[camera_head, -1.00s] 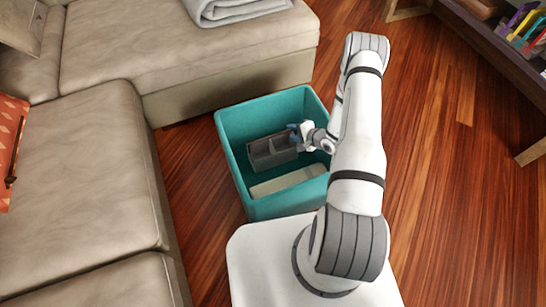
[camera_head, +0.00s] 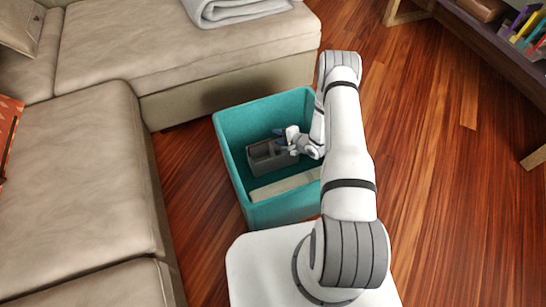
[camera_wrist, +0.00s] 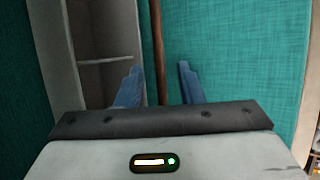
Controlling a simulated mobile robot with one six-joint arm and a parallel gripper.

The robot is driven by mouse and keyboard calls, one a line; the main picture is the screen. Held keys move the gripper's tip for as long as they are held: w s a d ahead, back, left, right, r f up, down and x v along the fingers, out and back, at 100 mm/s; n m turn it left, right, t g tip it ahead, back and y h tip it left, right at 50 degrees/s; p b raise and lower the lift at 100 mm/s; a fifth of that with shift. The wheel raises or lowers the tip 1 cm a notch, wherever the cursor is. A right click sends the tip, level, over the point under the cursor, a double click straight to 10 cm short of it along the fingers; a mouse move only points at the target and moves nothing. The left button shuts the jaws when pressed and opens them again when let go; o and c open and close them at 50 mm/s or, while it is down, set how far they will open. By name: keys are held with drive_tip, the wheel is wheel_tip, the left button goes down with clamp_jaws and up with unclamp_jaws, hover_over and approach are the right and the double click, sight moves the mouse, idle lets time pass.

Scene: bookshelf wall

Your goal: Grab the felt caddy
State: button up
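The grey felt caddy (camera_head: 262,160), a box with compartments, stands inside a teal bin (camera_head: 236,165). In the wrist view the caddy (camera_wrist: 70,55) fills the left, with its open compartments facing me. My gripper (camera_head: 285,138) is over the caddy's right part in the head view. In the wrist view my gripper (camera_wrist: 160,85) has its two blue fingers apart. The left finger overlaps the caddy's compartment side and the right finger lies over teal. The caddy's right wall and a thin brown strip show between them. I cannot tell whether a finger touches the caddy.
A pale flat item (camera_head: 284,185) lies in the bin in front of the caddy. The bin's walls surround my gripper. A beige sofa (camera_head: 75,140) stands left and behind. A shelf (camera_head: 500,50) is at far right. The wooden floor (camera_head: 430,150) to the right is clear.

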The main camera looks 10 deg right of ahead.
drive_tip(key=shift+c, duration=0.2)
clamp_jaws()
idle(0.5)
